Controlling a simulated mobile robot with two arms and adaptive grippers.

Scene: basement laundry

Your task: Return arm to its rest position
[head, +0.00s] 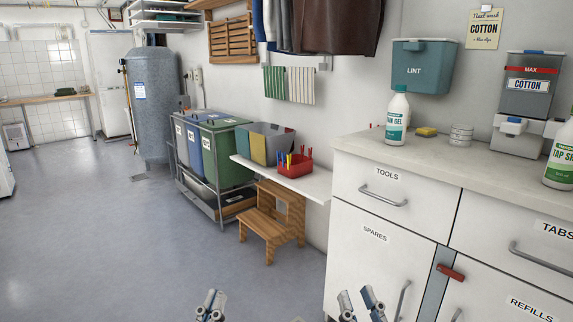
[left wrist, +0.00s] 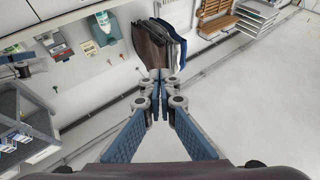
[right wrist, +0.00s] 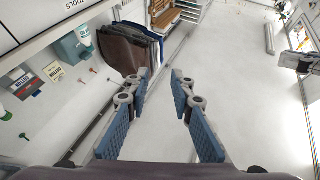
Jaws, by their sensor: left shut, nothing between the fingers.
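My left gripper (head: 211,301) shows at the bottom of the head view, left of centre, over the grey floor. Its fingertips meet in the left wrist view (left wrist: 157,84), with nothing between them. My right gripper (head: 359,300) shows at the bottom of the head view, in front of the white cabinet. Its two fingers stand apart in the right wrist view (right wrist: 161,82), and the space between them is empty. Both grippers appear clear of all objects. Most of both arms is out of the head view.
The white cabinet (head: 375,225) with its worktop (head: 440,160) stands close at the right. A wooden step stool (head: 270,230), a shelf with a red caddy (head: 294,168) and several bins (head: 232,150) line the wall. Open floor (head: 120,240) lies to the left.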

